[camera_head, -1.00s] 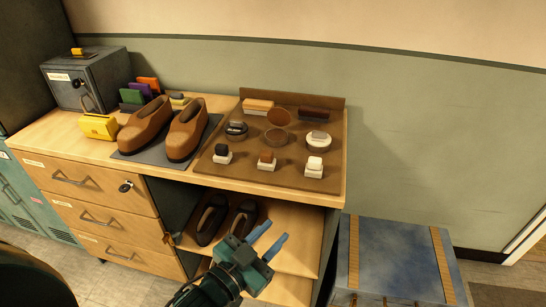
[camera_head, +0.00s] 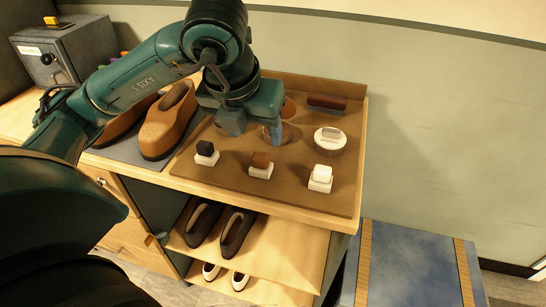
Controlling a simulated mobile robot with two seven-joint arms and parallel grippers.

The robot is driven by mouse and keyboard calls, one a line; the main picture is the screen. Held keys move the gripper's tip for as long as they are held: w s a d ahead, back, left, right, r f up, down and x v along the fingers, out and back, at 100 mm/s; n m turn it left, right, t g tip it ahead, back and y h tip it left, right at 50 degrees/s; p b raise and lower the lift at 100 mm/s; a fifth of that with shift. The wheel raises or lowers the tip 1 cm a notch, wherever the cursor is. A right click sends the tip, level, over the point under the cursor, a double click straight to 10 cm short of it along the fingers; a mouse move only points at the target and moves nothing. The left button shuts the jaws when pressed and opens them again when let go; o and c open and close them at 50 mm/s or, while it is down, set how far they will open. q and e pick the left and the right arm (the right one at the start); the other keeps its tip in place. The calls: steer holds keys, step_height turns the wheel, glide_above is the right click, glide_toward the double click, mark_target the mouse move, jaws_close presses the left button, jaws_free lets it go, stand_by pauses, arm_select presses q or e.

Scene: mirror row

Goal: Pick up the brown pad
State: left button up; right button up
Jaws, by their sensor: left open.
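The small brown pad (camera_head: 260,159) rests on a white block on the brown tray board (camera_head: 315,196), between a black pad (camera_head: 205,148) on the left and a white pad (camera_head: 322,172) on the right. My left gripper (camera_head: 252,129) hangs over the board with its blue fingers pointing down, open and apart from the brown pad. In the picture the fingers are just above and behind the pad. The gripper and wrist hide part of the round tins behind. My right gripper is not in view.
A round white-lidded tin (camera_head: 330,139) and a dark brown brush (camera_head: 326,101) stand on the board to the right of the gripper. Brown shoes (camera_head: 168,122) stand on a grey mat to the left, partly behind my arm. A blue chest (camera_head: 412,270) stands right of the cabinet.

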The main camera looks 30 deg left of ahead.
arm_select(q)
steer(key=b, duration=0.1)
glide_above(260, 157)
steer(key=s, duration=0.2)
steer(key=f, duration=0.6)
steer(key=shift+d+f, duration=0.3)
steer(key=shift+d, duration=0.05)
steer(key=shift+a+x, duration=0.15)
steer(key=shift+x, duration=1.2)
steer(key=shift+a+x, duration=0.1)
steer(key=shift+x, duration=1.25)
steer(key=shift+c, duration=0.2)
steer(key=c, duration=1)
